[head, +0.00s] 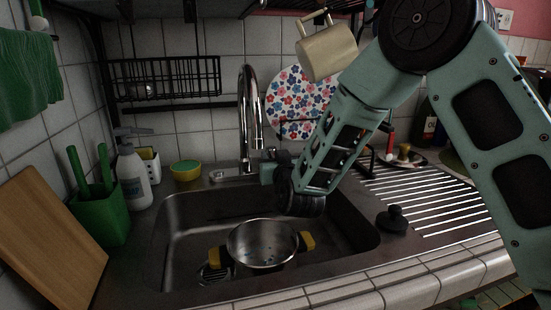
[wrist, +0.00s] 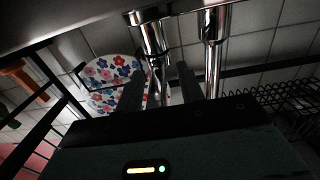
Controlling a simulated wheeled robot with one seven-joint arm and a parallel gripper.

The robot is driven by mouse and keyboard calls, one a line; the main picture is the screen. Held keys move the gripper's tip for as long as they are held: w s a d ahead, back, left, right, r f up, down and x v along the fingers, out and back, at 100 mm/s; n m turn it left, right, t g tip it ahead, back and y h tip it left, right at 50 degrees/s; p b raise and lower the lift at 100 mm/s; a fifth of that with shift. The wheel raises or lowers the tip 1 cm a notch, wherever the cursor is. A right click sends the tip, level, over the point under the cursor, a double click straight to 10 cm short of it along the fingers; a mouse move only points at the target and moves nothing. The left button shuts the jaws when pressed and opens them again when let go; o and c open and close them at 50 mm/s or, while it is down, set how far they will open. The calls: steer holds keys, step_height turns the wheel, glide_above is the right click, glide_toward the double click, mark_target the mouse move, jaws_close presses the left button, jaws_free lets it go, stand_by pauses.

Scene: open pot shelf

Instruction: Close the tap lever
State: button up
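The chrome tap (head: 247,110) stands at the back edge of the sink, with its tall curved spout. My gripper (head: 274,166) is just right of the tap's base, and my arm reaches down to it from the upper right. The tap lever is hard to make out in the head view. In the wrist view, the tap body (wrist: 151,36) is at the top, with the spout (wrist: 214,50) to its right. The thin chrome lever (wrist: 158,84) shows between the two dark fingers of my gripper (wrist: 159,72). The fingers are apart; contact with the lever cannot be told.
A steel pot (head: 262,243) with yellow handles sits in the sink (head: 176,225). A soap bottle (head: 132,175), a green holder (head: 100,215) and a sponge (head: 186,168) are at left. A flowered plate (head: 290,95) stands behind my arm. A mug (head: 327,52) hangs above.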

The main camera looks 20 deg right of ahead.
steer(key=s+b, duration=0.1)
steer(key=s, duration=1.1)
steer(key=shift+a, duration=0.1)
stand_by(1.8)
steer(key=s+a+n+g+y+p, duration=0.55)
steer(key=s+a+g, duration=0.45)
steer(key=s, duration=0.3)
steer(key=s+g+p, duration=0.1)
steer(key=s, duration=0.2)
steer(key=s+d+r+n+g+h+p, duration=0.1)
steer(key=s+g, duration=0.1)
steer(key=s, duration=0.1)
steer(key=s+r+g+p, duration=0.1)
steer(key=s+g, duration=0.1)
steer(key=s, duration=0.2)
steer(key=shift+s+d+r+h+p, duration=0.1)
steer(key=shift+d+r+h+p, duration=0.05)
steer(key=shift+d+h+p, duration=0.2)
steer(key=s+d+r+n+g+h+p, duration=0.1)
steer(key=s+d+r+g+h, duration=0.1)
steer(key=s+d, duration=0.3)
steer(key=s+g, duration=0.1)
steer(key=s, duration=0.2)
steer(key=shift+r+h+p, duration=0.15)
steer(key=shift+h+p, duration=0.15)
steer(key=shift+h, duration=0.1)
